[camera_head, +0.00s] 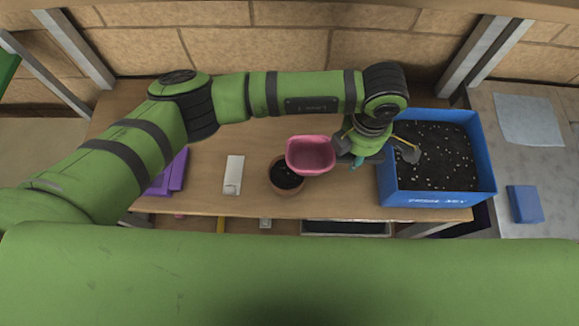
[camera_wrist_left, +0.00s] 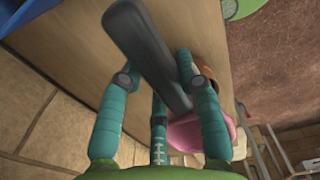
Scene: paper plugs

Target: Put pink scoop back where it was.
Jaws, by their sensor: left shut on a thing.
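The pink scoop (camera_head: 311,154) is in the middle of the head view, above the table and overlapping the soil-filled brown pot (camera_head: 287,183). My left gripper (camera_head: 362,155) is just right of the scoop's bowl and holds it. In the left wrist view, the teal fingers of my left gripper (camera_wrist_left: 162,85) are closed around a dark grey bar that looks like the scoop's handle. Part of the pink scoop (camera_wrist_left: 186,132) shows behind the fingers there. The exact gap between scoop and pot cannot be told. My right gripper is out of view.
A blue box (camera_head: 440,198) of speckled dark soil stands close right of my left gripper. A white packet (camera_head: 233,175) lies left of the pot on the wooden table (camera_head: 205,200). Purple items (camera_head: 172,176) lie farther left, partly under my arm. A brick wall (camera_head: 270,45) stands behind.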

